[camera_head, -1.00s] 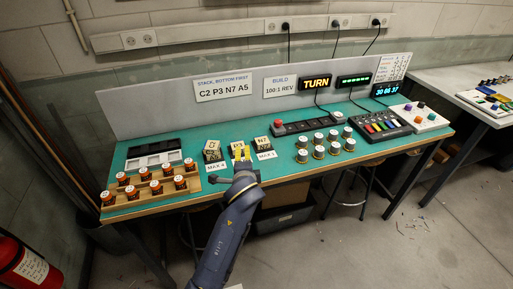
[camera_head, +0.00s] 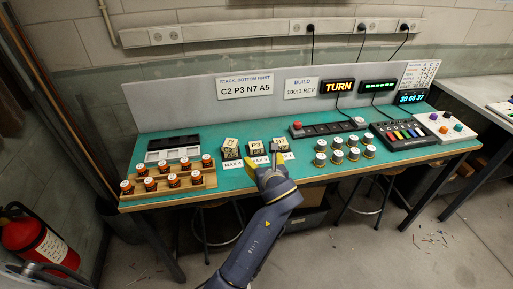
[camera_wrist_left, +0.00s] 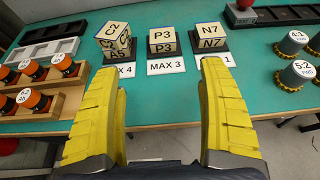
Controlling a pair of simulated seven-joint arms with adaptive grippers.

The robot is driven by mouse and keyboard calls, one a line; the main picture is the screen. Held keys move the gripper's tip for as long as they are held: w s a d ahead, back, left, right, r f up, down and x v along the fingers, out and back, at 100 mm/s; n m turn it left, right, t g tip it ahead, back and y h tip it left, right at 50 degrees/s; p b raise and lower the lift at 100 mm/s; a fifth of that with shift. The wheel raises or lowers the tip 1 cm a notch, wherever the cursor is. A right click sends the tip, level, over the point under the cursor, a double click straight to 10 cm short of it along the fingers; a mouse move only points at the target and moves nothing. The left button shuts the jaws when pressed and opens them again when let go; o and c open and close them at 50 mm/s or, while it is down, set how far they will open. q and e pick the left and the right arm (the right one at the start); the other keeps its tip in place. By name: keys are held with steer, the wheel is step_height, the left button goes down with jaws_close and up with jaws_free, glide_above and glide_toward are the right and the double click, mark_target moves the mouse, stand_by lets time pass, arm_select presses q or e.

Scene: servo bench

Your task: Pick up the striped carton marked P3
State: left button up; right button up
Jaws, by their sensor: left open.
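The carton marked P3 (camera_head: 256,147) stands in the middle of a short row on the green bench. In the left wrist view the P3 carton (camera_wrist_left: 162,41) is upright, with its label on the top and front, behind a MAX 3 card (camera_wrist_left: 166,66). My left gripper (camera_head: 266,174) is at the bench's front edge, in front of the P3 carton and apart from it. In the left wrist view its yellow fingers (camera_wrist_left: 160,72) are spread wide with nothing between them. My right gripper is not in view.
A turned carton marked C2 (camera_wrist_left: 113,36), with an A5 label below, is left of P3. A carton marked N7 (camera_wrist_left: 211,37) is close on the right. Orange-and-black jars (camera_head: 172,181) stand in a wooden rack at left; several silver cylinders (camera_head: 337,157) stand at right.

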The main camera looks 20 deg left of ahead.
arm_select(q)
glide_toward(256, 146)
steer(key=x, duration=0.3)
steer(key=shift+a, duration=0.2)
steer(key=shift+d+x, duration=0.2)
steer(key=shift+x, duration=3.3)
steer(key=shift+w, duration=0.1)
steer(key=c, duration=1.3)
